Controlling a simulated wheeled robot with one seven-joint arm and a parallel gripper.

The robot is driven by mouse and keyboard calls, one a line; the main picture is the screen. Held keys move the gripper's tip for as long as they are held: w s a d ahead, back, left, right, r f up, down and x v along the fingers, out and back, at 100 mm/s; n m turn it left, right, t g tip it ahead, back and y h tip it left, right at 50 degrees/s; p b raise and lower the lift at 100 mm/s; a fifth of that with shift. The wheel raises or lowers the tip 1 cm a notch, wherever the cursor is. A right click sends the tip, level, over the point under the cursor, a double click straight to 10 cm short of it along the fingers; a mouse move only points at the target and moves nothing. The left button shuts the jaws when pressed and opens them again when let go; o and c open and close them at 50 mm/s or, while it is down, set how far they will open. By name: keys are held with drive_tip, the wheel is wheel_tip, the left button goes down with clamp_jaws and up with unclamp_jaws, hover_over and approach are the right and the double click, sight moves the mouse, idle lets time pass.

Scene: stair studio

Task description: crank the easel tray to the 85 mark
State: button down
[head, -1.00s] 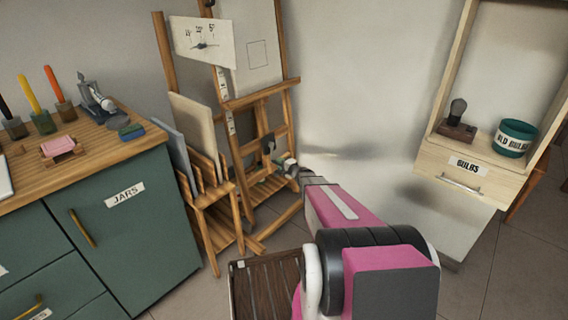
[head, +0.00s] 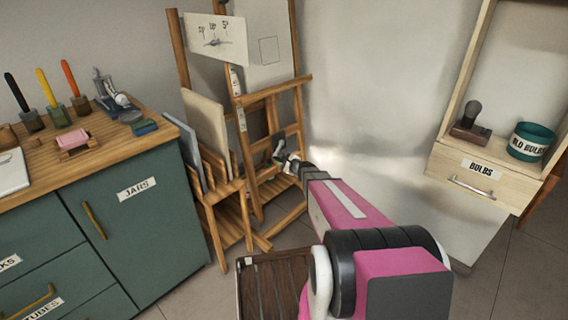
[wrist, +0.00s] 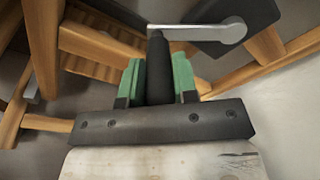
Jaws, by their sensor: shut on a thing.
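The wooden easel (head: 300,100) stands against the back wall, its cross ledge below a pale sheet with a drawn square. A white dial plate (head: 217,40) with a thin needle hangs at its upper left; its numbers are too small to read surely. A narrow marked strip (head: 239,85) runs down the mast. My gripper (head: 292,164) is at the crank low on the easel. In the wrist view its green-padded fingers (wrist: 159,85) are shut around the black crank handle (wrist: 157,62). The silver crank arm (wrist: 205,33) runs right from the handle's top to a dark housing (wrist: 235,15).
A wooden rack (head: 222,190) with boards stands left of the easel, close to my arm. A green cabinet (head: 150,235) with a wooden top is farther left. A pale drawer unit (head: 475,180) marked BULBS is at the right.

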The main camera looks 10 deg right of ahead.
drive_tip(key=shift+s+a+r, duration=0.15)
drive_tip(key=shift+a+r, duration=0.1)
drive_tip(key=shift+r, duration=0.1)
idle(0.3)
drive_tip(key=c, duration=0.9)
unclamp_jaws()
drive_tip(key=v, duration=1)
drive_tip(key=shift+s+d, duration=0.25)
drive_tip(key=shift+s, duration=0.1)
